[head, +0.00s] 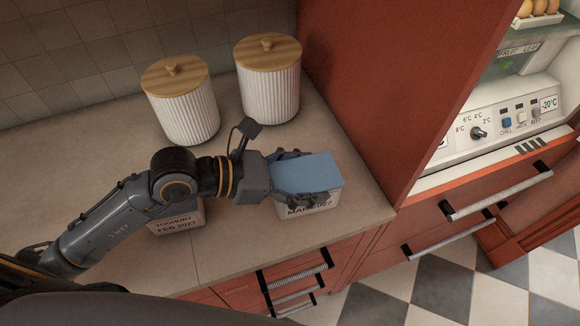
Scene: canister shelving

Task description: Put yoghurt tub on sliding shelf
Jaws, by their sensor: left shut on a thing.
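My left gripper (291,180) is shut on a tub with a blue lid (308,173) and a pale front (308,207) that reads "MAR 2027"; the line above is covered by the fingers. The tub is at the right end of the counter; I cannot tell whether it touches the top. A second pale tub (178,222), labelled "YOGHURT FEB 2027", stands on the counter, its upper part hidden by my left arm. The open fridge at right shows part of its inside; I cannot tell which part is the sliding shelf. My right gripper is not in view.
Two ribbed white canisters (186,117) (270,91) with wooden lids stand by the wall. A tall red panel (375,90) separates the counter (235,270) from the fridge. A fridge control panel (505,122) and silver-handled drawers (497,190) are at right.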

